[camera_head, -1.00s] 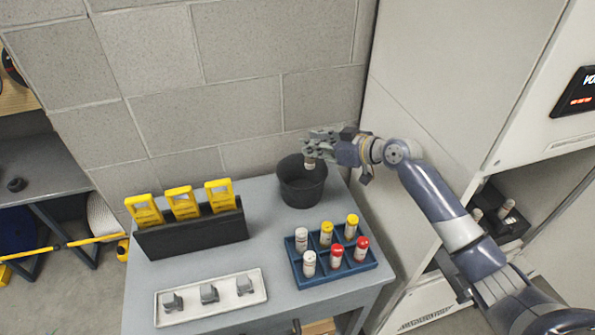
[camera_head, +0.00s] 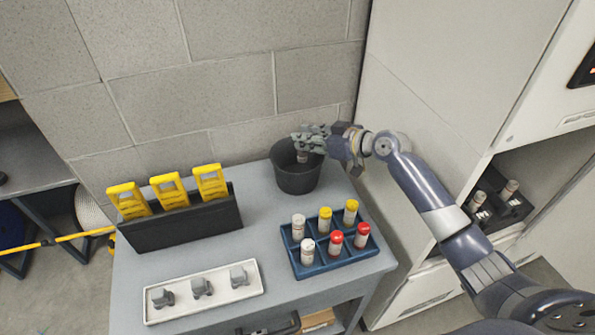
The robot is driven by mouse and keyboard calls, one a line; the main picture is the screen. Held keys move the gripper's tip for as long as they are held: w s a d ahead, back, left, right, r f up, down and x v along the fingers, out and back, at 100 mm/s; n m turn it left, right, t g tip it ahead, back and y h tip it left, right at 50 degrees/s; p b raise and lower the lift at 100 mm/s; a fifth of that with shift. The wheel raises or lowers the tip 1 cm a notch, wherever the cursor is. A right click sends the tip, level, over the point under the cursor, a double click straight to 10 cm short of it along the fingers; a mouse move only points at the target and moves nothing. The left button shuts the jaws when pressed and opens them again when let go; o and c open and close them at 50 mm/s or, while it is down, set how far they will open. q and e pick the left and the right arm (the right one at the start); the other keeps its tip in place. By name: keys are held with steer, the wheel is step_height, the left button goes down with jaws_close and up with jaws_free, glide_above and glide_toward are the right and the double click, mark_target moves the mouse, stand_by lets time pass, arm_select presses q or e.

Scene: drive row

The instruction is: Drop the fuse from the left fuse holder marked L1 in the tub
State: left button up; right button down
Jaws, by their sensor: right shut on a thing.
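A dark grey tub (camera_head: 296,181) stands at the back right of the grey table. My right gripper (camera_head: 303,152) is over the tub's mouth, shut on a fuse (camera_head: 302,157), a small pale cylinder with a dark reddish part that hangs below the fingers at the opening. The fuse's lower end is over or just inside the rim; I cannot tell how deep. Fuse holders (camera_head: 484,205) show in the open cabinet bay at the right, with pale fuses in them; their markings are too small to read. My left gripper is not in view.
A blue rack (camera_head: 322,270) holds several fuses with white, yellow and red caps. A black stand (camera_head: 180,228) holds yellow pullers (camera_head: 168,190). A white tray (camera_head: 224,298) holds grey clips. A block wall is close behind the tub; the cabinet (camera_head: 440,90) is at the right.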

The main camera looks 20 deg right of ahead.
steer(key=shift+r, duration=0.1)
steer(key=c, duration=1.3)
jaws_free()
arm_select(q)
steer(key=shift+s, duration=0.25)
arm_select(e)
step_height(320, 180, up, 10)
steer(key=shift+f, duration=0.1)
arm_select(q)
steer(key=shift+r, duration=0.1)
